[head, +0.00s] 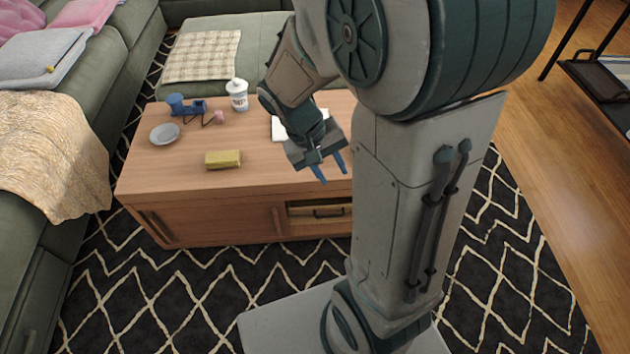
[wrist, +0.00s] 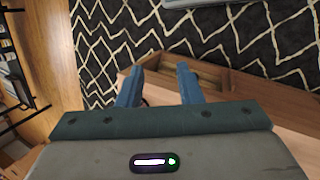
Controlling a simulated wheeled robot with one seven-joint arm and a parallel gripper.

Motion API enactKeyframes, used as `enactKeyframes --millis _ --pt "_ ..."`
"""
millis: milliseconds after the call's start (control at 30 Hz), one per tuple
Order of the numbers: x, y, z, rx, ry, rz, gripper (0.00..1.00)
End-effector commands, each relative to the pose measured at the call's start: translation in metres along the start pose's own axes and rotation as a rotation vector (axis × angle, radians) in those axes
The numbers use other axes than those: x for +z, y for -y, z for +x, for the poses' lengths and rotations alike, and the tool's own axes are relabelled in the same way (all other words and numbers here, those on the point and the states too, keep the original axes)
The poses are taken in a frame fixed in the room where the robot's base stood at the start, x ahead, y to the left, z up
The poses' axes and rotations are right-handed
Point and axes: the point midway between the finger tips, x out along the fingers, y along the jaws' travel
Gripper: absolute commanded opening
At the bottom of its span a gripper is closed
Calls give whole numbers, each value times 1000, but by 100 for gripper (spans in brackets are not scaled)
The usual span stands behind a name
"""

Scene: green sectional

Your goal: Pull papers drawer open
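My gripper (head: 332,176) has two blue fingers spread apart, empty, pointing down just above and in front of the drawer. In the wrist view my gripper (wrist: 158,72) is also open, with the drawer area (wrist: 208,72) beyond the fingers. I see no contact with the handle.
The tabletop holds a plate (head: 164,134), a yellow block (head: 222,159), a white bottle (head: 238,95), a blue object (head: 186,107) and white paper (head: 279,128). Green sofa (head: 20,235) is at left. Patterned rug (head: 170,300) lies clear before the table. A dark rack (head: 600,80) stands right.

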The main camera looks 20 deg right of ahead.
Motion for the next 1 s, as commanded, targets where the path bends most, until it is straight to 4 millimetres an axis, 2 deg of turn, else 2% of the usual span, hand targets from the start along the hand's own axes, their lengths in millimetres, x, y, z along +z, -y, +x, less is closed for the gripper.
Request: enactKeyframes --millis 33,467,767,1000 --pt "-11 4 18 52 28 -5 33" --pt "-94 22 127 519 72 -27 33" --pt "-149 52 213 820 -53 -96 33" --pt "-184 88 288 1000 -229 -191 33"
